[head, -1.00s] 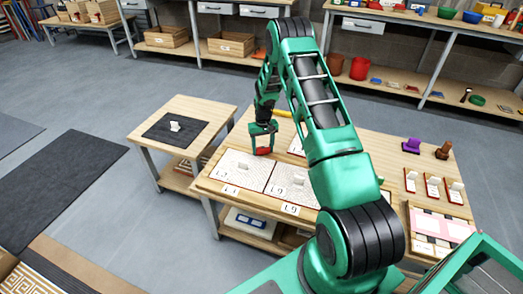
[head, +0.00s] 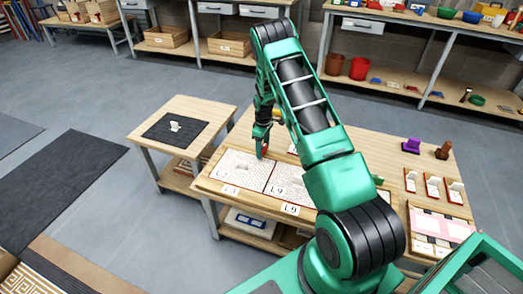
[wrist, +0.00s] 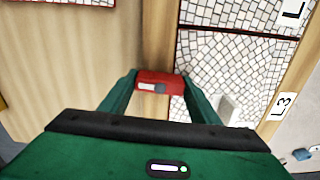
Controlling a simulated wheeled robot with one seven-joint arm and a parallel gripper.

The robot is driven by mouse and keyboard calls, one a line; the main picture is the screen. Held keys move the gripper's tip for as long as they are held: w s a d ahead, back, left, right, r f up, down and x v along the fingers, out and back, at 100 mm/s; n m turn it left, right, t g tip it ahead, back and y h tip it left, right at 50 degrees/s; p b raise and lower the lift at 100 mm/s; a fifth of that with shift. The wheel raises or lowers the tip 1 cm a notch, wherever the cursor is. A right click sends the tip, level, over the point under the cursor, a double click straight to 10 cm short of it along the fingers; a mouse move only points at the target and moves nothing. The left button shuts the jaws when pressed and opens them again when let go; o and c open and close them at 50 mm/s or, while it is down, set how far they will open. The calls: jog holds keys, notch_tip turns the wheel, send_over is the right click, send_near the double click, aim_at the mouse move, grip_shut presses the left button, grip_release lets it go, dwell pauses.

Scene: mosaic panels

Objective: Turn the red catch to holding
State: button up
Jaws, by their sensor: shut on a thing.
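The red catch (wrist: 158,78) sits at the edge of the mosaic panels in the wrist view. It has a pale slot and a small dark mark on its top. My gripper (wrist: 160,86) is shut on it, one green finger at each end. In the head view my gripper (head: 263,143) is over the back edge of the panels, seen nearly edge-on. There the catch is mostly hidden by the fingers. One mosaic panel (head: 232,175) and a second panel (head: 289,178) lie side by side on the table, with L3 and L9 labels in front.
A white upright handle (wrist: 228,106) stands on a panel close to my right finger. A small side table (head: 190,112) with a dark mat is at the left. Stamps and small pieces (head: 434,186) are on the table's right. Bare wood lies beside the catch.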

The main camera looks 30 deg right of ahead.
aim_at(263, 147)
jog(key=shift+n, duration=0.6)
jog(key=o, duration=1)
jog(key=shift+o, duration=0.2)
notch_tip(263, 147, up, 11)
